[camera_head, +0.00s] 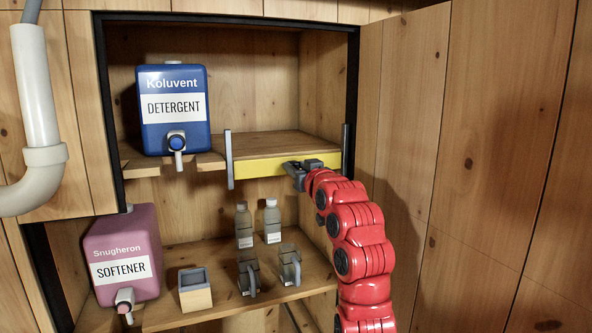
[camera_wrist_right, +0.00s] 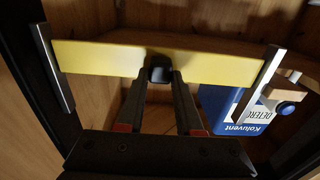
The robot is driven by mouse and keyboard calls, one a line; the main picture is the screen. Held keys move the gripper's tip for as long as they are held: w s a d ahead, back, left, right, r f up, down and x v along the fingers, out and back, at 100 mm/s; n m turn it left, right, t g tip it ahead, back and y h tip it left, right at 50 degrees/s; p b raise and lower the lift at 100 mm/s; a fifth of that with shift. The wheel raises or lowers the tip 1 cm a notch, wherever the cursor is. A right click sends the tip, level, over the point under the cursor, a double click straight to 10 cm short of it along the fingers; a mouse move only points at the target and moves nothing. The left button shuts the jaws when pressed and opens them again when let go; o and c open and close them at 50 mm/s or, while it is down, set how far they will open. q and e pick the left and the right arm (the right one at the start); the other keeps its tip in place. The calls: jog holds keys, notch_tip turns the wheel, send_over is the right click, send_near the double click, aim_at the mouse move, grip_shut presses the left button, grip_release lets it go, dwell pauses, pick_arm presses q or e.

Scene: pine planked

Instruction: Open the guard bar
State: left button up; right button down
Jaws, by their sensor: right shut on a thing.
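The yellow guard bar (camera_head: 262,168) runs across the front of the upper shelf's right part, between two grey upright posts (camera_head: 229,160). In the right wrist view the bar (camera_wrist_right: 105,59) spans the picture between both posts. My right gripper (camera_head: 300,168) is at the right half of the bar in the head view. In the wrist view its fingers (camera_wrist_right: 160,76) are shut on the small black knob (camera_wrist_right: 160,64) at the bar's middle. The gripper partly hides the bar in the head view. My left gripper is not in view.
A blue detergent container (camera_head: 173,110) stands on the upper shelf, left of the bar. The lower shelf holds a pink softener container (camera_head: 122,255), a small box (camera_head: 195,290), bottles (camera_head: 272,222) and jugs (camera_head: 289,267). An open wooden door (camera_head: 412,100) stands at the right.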

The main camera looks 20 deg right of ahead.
jog(key=shift+w+f, duration=0.1)
jog(key=shift+f, duration=0.25)
jog(key=c, duration=0.6)
grip_release()
jog(key=shift+o, duration=0.2)
jog(key=shift+r, duration=0.1)
jog(key=s+b, duration=0.7)
jog(key=s, duration=1)
jog(key=shift+s+d, duration=0.3)
